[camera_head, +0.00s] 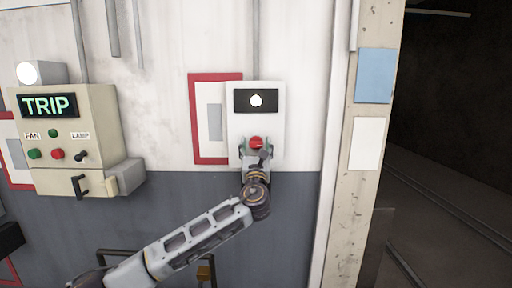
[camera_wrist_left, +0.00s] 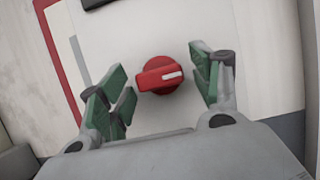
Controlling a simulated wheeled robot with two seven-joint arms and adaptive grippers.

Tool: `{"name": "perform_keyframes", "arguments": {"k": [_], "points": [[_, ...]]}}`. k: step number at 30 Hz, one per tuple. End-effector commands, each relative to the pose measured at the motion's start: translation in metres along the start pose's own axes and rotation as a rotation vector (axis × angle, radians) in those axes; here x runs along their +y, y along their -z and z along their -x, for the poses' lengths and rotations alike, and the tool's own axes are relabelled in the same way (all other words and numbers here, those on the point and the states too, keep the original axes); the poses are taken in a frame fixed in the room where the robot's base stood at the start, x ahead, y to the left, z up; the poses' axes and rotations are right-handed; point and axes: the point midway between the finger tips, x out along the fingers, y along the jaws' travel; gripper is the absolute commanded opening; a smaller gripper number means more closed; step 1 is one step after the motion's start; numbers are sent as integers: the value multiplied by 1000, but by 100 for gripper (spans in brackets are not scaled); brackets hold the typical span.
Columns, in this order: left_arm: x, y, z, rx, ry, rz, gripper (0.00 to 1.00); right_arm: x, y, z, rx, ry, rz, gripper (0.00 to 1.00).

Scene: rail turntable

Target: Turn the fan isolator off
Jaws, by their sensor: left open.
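In the left wrist view the red knob (camera_wrist_left: 160,75) shows a white mark pointing right and slightly up. My left gripper (camera_head: 257,150) is in front of the knob. In the left wrist view its green-padded fingers (camera_wrist_left: 162,85) stand open on both sides of the knob, with a gap on each side. My right gripper is not in view.
A beige control box (camera_head: 65,145) with a lit TRIP display, buttons and a lamp switch is on the wall at left. A red-framed panel (camera_head: 208,80) hangs behind the isolator. A pillar (camera_head: 350,225) and a dark tunnel with rails lie at right.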

Motion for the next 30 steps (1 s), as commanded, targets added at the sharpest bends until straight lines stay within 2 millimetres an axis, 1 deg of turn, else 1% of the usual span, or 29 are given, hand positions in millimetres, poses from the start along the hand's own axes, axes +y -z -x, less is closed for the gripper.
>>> {"name": "perform_keyframes", "arguments": {"k": [7,8,18,30], "points": [[0,0,0,0,0,0,64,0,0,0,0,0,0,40],[0,0,0,0,0,0,62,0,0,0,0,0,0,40],[0,0,0,0,0,-1,19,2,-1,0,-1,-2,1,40],[0,2,1,1,-15,36,19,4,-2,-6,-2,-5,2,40]]}}
